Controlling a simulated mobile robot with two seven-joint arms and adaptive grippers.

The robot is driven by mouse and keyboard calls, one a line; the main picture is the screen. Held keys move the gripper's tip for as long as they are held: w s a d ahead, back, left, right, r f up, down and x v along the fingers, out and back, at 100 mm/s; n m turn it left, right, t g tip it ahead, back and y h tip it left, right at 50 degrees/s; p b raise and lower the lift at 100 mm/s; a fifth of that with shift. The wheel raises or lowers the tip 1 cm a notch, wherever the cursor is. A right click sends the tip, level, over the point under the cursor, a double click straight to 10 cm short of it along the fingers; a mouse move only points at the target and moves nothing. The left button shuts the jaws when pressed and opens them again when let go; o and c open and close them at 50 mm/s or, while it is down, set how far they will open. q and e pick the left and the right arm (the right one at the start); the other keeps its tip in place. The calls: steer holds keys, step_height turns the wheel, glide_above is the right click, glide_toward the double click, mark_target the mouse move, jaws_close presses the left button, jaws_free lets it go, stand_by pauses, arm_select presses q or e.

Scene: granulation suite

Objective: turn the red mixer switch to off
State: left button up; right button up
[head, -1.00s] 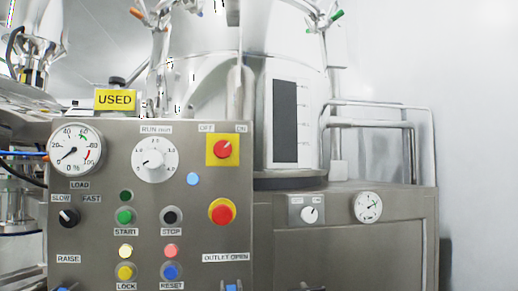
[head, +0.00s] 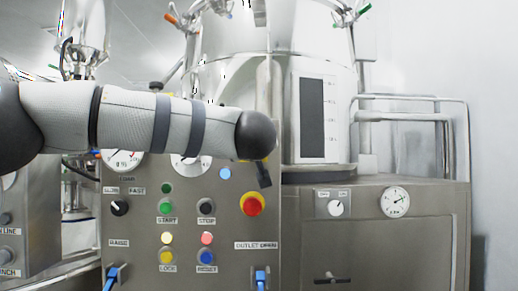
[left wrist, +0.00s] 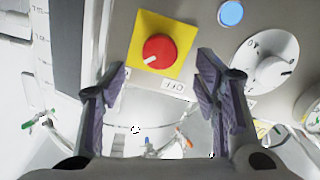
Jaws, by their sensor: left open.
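In the left wrist view the red mixer switch (left wrist: 159,50) sits on a square yellow plate, seen upside down. Its white mark points to the lower left there, away from the label (left wrist: 173,85) by the plate's edge. My left gripper (left wrist: 162,72) is open, with one finger on each side of the plate's lower edge; the switch lies beyond the tips, between their lines, apart from both. In the head view my left arm reaches across the panel (head: 220,260) and hides the switch; a dark finger of the left gripper (head: 264,174) shows below the arm's end. My right gripper is not in view.
The red push button on yellow (head: 252,204) is just below my gripper. A blue light (head: 225,173) and the white speed dial (left wrist: 270,65) are beside the switch. Coloured buttons fill the lower panel. A glossy vessel (head: 230,70) stands behind; pipe rails are at right.

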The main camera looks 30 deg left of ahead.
arm_select(q)
steer(key=x, duration=0.6)
steer(key=c, duration=1.1)
steer(key=shift+c, duration=0.2)
